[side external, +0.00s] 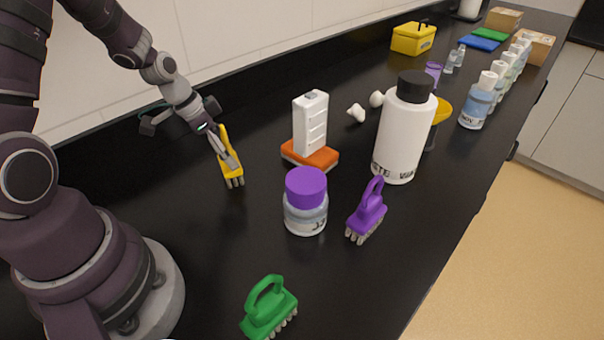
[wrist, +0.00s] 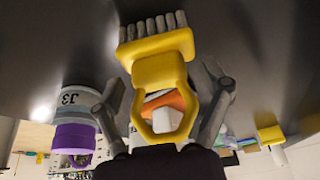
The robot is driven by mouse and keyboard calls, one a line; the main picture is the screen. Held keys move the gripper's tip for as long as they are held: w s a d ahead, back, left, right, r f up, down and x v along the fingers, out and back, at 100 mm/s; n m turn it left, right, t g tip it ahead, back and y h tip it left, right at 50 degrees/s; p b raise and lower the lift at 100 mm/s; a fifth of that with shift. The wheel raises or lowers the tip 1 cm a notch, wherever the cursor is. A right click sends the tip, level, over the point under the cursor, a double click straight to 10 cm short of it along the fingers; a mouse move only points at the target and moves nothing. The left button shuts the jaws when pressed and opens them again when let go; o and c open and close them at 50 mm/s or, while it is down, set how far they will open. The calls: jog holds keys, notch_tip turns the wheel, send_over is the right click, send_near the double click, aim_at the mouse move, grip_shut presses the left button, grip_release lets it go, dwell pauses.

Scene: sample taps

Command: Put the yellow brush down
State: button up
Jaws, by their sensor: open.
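The yellow brush (side external: 228,170) is on or just above the black bench at the left, bristles downward; I cannot tell if the bristles touch. My gripper (side external: 230,155) is at the brush's handle, its fingers pointing down. In the wrist view the yellow brush (wrist: 158,62) fills the middle, its handle loop between the two fingers of my gripper (wrist: 165,95). The fingers stand apart on both sides of the loop, with the jaws open. Part of the handle is hidden behind a finger in the side view.
A white block (side external: 310,122) on an orange base (side external: 310,155), a purple-capped jar (side external: 306,205) and a purple brush (side external: 367,212) stand right of the brush. A green brush (side external: 268,312) is at the front. A large white bottle (side external: 403,130) stands farther right. Bench around the yellow brush is clear.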

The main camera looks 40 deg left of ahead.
jog(key=v, duration=1.2)
jog(key=s+d+r+n+y, duration=0.1)
jog(key=s+d+r+n, duration=0.1)
jog(key=d, duration=0.4)
jog(key=s+d+r+n+t, duration=0.1)
jog(key=s+d+r+n, duration=0.1)
jog(key=d, duration=0.4)
jog(key=shift+s+r+n+y, duration=0.3)
jog(key=shift+s+r+y, duration=0.1)
jog(key=shift+s+r, duration=0.5)
